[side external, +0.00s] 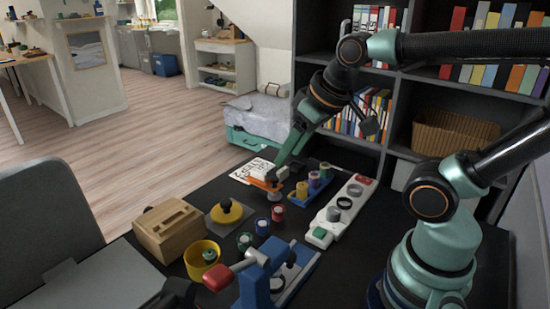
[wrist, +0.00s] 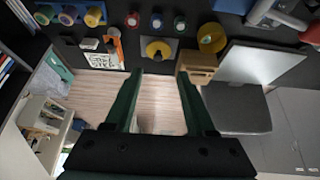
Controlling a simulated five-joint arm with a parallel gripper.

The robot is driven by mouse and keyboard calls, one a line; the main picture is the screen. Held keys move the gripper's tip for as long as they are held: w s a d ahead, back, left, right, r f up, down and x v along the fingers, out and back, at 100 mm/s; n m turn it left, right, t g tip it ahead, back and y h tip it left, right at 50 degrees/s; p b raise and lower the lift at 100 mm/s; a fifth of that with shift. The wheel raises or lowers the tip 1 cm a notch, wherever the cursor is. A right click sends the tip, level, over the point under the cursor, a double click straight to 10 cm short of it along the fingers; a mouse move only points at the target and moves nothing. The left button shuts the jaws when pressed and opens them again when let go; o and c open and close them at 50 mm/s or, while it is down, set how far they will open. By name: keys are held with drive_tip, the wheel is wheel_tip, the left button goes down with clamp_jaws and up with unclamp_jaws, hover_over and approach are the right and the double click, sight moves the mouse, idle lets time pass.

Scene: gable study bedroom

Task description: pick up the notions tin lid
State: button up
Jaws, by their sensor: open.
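What looks like the notions tin lid is a round yellow piece with a dark knob (side external: 227,216), lying on a grey square plate (side external: 214,229). In the wrist view the yellow lid (wrist: 153,46) is just beyond my fingertips, roughly centred between them. My gripper (wrist: 160,75) is open with nothing between its fingers. In the side view my gripper (side external: 278,166) is above the far part of the dark table, up and to the right of the lid and apart from it.
A wooden box (side external: 174,230) and a yellow cup (side external: 201,259) stand near the lid. Several small spools, including a red one (side external: 278,213), line its right. A blue press-like device (side external: 262,277) is in front. An orange-and-white item (side external: 265,185) lies beyond, under my gripper.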

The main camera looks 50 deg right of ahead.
drive_tip(key=m+g, duration=0.6)
drive_tip(key=m, duration=1.2)
hover_over(226, 202)
wheel_tip(226, 202, down, 10)
drive_tip(key=f, duration=0.7)
drive_tip(key=shift+s+d, duration=0.35)
drive_tip(key=shift+w+a+f, duration=0.1)
drive_tip(key=shift+w+f, duration=0.05)
drive_tip(key=shift+f, duration=0.75)
drive_tip(key=shift+w+a+f, duration=0.1)
drive_tip(key=shift+a+f, duration=0.05)
drive_tip(key=shift+f, duration=0.75)
drive_tip(key=shift+w+a+f, duration=0.1)
drive_tip(key=shift+w+f, duration=0.05)
drive_tip(key=shift+f, duration=0.75)
clamp_jaws()
